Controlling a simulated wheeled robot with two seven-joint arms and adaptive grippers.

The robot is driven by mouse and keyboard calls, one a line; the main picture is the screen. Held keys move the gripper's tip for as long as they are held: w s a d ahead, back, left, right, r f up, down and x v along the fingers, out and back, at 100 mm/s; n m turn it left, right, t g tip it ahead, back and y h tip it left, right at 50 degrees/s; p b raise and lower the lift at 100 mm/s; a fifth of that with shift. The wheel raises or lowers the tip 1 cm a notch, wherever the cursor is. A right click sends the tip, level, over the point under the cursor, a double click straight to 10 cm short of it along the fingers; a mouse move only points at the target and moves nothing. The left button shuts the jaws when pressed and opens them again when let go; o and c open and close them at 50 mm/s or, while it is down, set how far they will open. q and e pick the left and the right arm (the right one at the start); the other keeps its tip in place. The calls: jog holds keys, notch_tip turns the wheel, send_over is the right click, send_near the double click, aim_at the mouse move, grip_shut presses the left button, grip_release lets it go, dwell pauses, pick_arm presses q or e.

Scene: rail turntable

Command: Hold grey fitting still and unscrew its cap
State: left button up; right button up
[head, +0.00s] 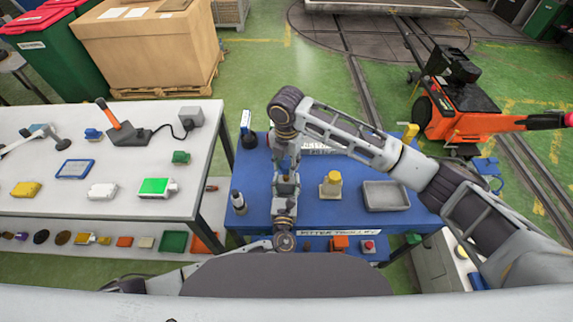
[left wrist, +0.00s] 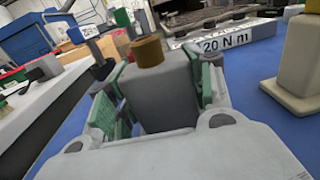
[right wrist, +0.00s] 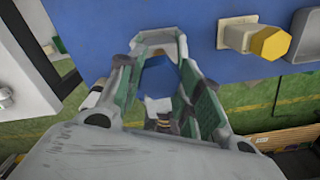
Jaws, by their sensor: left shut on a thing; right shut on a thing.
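The grey fitting (left wrist: 160,98) stands upright between the green pads of my left gripper (head: 285,192), which is shut on it. A bare brass-coloured neck (left wrist: 148,52) shows on its top, with nothing on it in the left wrist view. My right gripper (head: 285,166) comes down from above and is shut on a blue six-sided cap (right wrist: 158,78), seen between its pads in the right wrist view. The cap is apart from the fitting, above it. The cap is hard to make out in the head view.
A cream fitting with a yellow cap (head: 331,184) stands on the blue trolley top (head: 300,212), right of my grippers. A grey tray (head: 386,196) lies further right. A white bench (head: 120,195) with several items stands left.

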aim_at(286, 172)
jog(key=shift+r, duration=1.25)
pick_arm(q)
jog(key=o, duration=1.5)
jog(key=shift+r, duration=0.1)
jog(key=shift+r, duration=4.9)
jog(key=shift+s+f, duration=0.1)
jog(key=shift+s, duration=0.05)
pick_arm(e)
jog(key=shift+s, duration=0.15)
